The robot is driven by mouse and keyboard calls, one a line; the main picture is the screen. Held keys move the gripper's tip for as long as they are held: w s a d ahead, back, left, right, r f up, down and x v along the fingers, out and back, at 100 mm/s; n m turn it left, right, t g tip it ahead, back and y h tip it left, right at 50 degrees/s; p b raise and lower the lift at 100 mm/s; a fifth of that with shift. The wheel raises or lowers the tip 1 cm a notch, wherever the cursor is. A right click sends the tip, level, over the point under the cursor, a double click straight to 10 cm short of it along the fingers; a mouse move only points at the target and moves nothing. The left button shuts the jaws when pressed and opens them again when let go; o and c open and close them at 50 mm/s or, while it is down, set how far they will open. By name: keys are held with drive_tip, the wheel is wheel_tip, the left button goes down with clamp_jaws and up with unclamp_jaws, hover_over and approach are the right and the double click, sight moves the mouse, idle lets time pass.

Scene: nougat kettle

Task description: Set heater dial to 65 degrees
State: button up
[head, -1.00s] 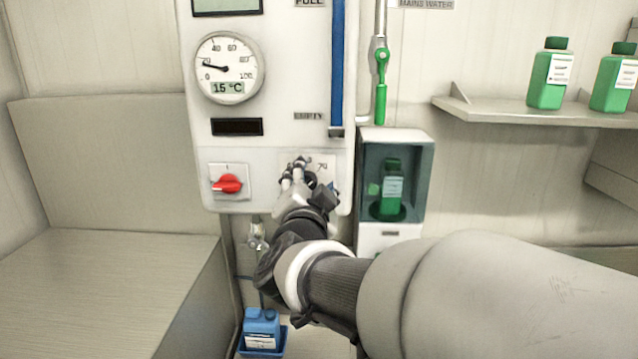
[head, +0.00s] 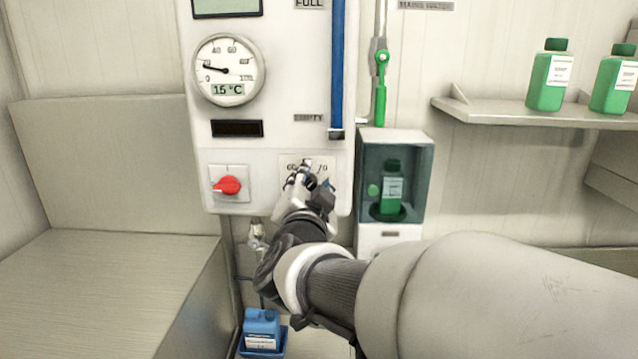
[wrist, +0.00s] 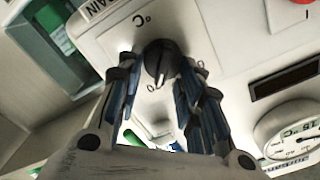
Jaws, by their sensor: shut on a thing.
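The heater dial is a black round knob (wrist: 160,55) with a pale pointer line, on the white control panel (wrist: 215,45). It shows in the wrist view between the two fingers of my gripper (wrist: 157,70). The gripper is shut on the dial. In the head view my gripper (head: 303,182) is at the lower right of the panel and covers the dial; only part of its marked plate (head: 293,160) shows. The pointer's exact setting cannot be read. The round gauge (head: 227,70) above left reads 15 °C on its display.
A red rotary switch (head: 228,185) sits left of the dial. A niche with a green bottle (head: 391,187) is to the right. A green-handled valve (head: 381,85) and a blue level tube (head: 337,65) are above. A blue canister (head: 262,328) stands below.

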drive_tip(key=n+p, duration=0.2)
drive_tip(key=n, duration=0.1)
drive_tip(key=n+p, duration=0.1)
drive_tip(key=shift+a+r, duration=0.25)
drive_tip(key=shift+r, duration=0.05)
drive_tip(key=shift+a+n+p, duration=0.15)
drive_tip(key=shift+n+p, duration=0.45)
drive_tip(key=shift+n, duration=0.4)
drive_tip(key=shift+a+n+p, duration=0.1)
drive_tip(key=shift+n+p, duration=0.5)
drive_tip(key=shift+n, duration=0.4)
drive_tip(key=shift+f, duration=0.1)
drive_tip(key=o, duration=1)
drive_tip(key=s, duration=1.2)
drive_tip(key=shift+a, duration=0.2)
drive_tip(key=shift+w+f, duration=0.1)
drive_tip(key=shift+f, duration=0.05)
